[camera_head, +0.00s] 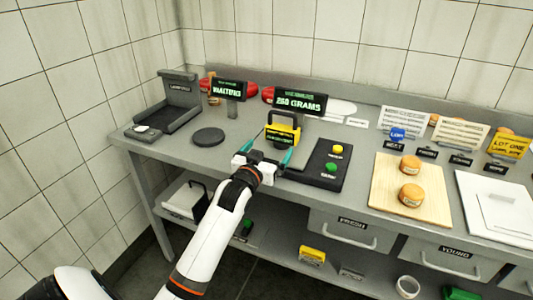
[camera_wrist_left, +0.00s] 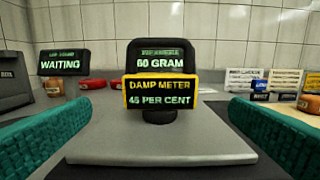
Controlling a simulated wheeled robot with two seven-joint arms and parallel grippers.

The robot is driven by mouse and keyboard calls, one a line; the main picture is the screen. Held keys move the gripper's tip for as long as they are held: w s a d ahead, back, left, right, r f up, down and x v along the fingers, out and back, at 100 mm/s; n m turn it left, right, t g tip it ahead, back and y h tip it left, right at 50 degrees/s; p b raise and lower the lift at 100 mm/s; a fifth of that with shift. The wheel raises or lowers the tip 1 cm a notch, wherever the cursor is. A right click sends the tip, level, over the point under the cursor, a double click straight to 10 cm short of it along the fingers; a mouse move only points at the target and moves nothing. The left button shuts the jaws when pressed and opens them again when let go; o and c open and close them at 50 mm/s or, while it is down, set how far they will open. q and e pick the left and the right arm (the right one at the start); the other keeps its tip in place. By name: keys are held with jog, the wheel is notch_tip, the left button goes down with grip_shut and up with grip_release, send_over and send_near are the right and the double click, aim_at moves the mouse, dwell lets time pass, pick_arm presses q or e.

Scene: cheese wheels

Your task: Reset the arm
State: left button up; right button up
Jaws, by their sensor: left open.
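My left arm (camera_head: 208,240) reaches up from the lower left in the head view. Its gripper (camera_head: 274,146) is open, with teal fingers spread wide over the counter. In the left wrist view the damp meter (camera_wrist_left: 160,94) reads 45 PER CENT and appears centred between the fingers, with clear gaps on both sides. Nothing is held. My right gripper is not in view.
A weight display (camera_head: 299,100) stands behind the meter. A black panel with yellow and green buttons (camera_head: 331,168) is to the right. Two orange cheese wheels (camera_head: 410,163) sit on a wooden board (camera_head: 385,200). A dark round disc (camera_head: 208,137) lies left on the grey counter.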

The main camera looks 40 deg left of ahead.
pick_arm(q)
jog(key=shift+s+d, duration=0.1)
jog(key=shift+s, duration=0.3)
